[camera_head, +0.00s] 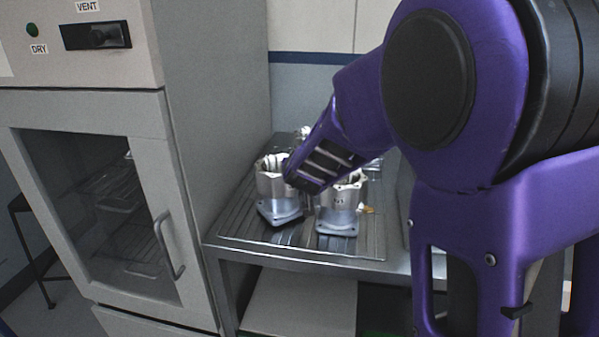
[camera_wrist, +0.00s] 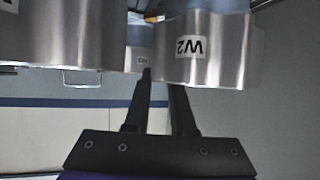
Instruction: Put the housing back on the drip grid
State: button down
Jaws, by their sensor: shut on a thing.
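Metal housings with flanged bases stand close together at the drip grid (camera_head: 240,215). In the head view a left housing (camera_head: 272,184) and a right housing (camera_head: 340,218) show, the right one with a small label. My gripper (camera_head: 299,181) reaches down between their rims, and its tips are hidden there. In the wrist view my gripper (camera_wrist: 160,80) is shut at the edge of the housing marked W2 (camera_wrist: 220,62), one finger passing behind its wall. I cannot tell which housing of the head view this is.
Another housing (camera_wrist: 60,42) is close on the left in the wrist view, and a labelled one (camera_wrist: 138,58) stands behind. A cabinet with a glass door (camera_head: 95,200) and handle borders the grid on the left. Below is a shelf (camera_head: 300,303).

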jog(key=shift+f, duration=0.15)
jog(key=c, duration=0.8)
grip_release()
jog(key=shift+f, duration=0.15)
jog(key=shift+o, duration=0.2)
jog(key=shift+s+r, duration=0.15)
jog(key=shift+r, duration=0.1)
jog(key=p+v, duration=0.6)
jog(key=v, duration=0.5)
jog(key=shift+s, duration=0.3)
jog(key=shift+d, duration=0.1)
